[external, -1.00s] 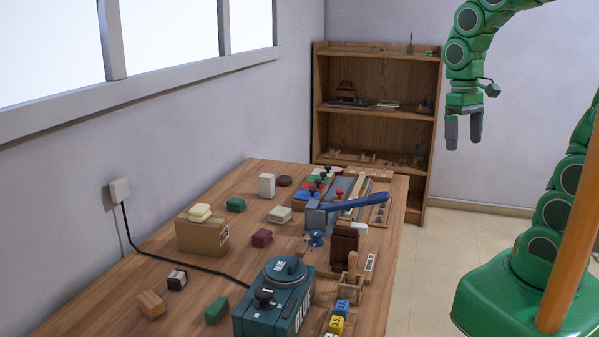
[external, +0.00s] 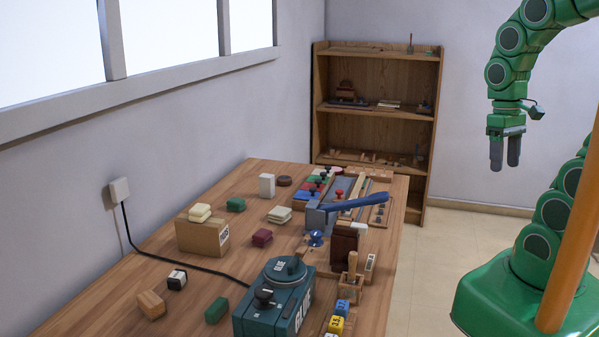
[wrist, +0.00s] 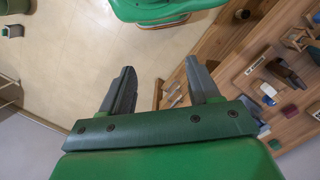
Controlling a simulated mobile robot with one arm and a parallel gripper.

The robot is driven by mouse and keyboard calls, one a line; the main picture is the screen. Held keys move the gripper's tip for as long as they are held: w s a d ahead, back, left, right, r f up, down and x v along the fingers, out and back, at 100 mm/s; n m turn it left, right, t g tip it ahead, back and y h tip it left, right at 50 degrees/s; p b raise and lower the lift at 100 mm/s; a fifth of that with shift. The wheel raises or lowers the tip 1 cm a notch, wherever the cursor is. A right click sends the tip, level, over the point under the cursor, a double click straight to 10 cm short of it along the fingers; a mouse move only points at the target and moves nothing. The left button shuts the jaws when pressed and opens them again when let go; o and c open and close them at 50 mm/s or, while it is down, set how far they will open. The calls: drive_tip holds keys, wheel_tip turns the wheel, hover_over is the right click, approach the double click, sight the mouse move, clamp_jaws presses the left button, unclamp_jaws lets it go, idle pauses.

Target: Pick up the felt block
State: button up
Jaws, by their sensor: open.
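Several small blocks lie on the wooden workbench (external: 190,268): a green one (external: 236,205) toward the back, another green one (external: 216,310) at the front, a dark red one (external: 262,238) and a stacked cream one (external: 279,215). More cream pieces (external: 200,212) sit on a cardboard box (external: 200,237). I cannot tell which of these is the felt block. My gripper (external: 505,165) is open and empty, fingers pointing down, in the air right of the bench and well away from the blocks. In the wrist view the two fingers (wrist: 160,68) are apart with nothing between them.
A teal glue pot (external: 275,300), a blue-handled lever tool (external: 350,203) and a brown upright block (external: 344,243) crowd the bench's right side. A wooden shelf (external: 375,138) stands behind. A cord runs from the wall outlet (external: 119,190) across the bench.

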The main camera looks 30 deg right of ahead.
sight(223, 298)
drive_tip(key=shift+r, duration=0.1)
wheel_tip(223, 298, up, 5)
drive_tip(key=w+a+r+m+g+y, duration=0.1)
drive_tip(key=w+a+y, duration=0.1)
drive_tip(key=w+a, duration=0.45)
drive_tip(key=w+a+m+y, duration=0.1)
drive_tip(key=w+a, duration=0.2)
drive_tip(key=a, duration=0.6)
drive_tip(key=w+a+r+m+g+y, duration=0.15)
drive_tip(key=w+a, duration=0.25)
drive_tip(key=a, duration=0.4)
drive_tip(key=w+a+f+m+g+y, duration=0.1)
drive_tip(key=w+a+m+g+y, duration=0.15)
drive_tip(key=a, duration=1.65)
drive_tip(key=w+a+f+m+g+y, duration=0.2)
drive_tip(key=w+a+m+y, duration=0.15)
drive_tip(key=a, duration=1.45)
wheel_tip(223, 298, down, 29)
drive_tip(key=shift+w+r, duration=0.1)
drive_tip(key=shift+r, duration=0.1)
drive_tip(key=shift+m, duration=0.25)
drive_tip(key=shift+x, duration=4)
drive_tip(key=c, duration=1)
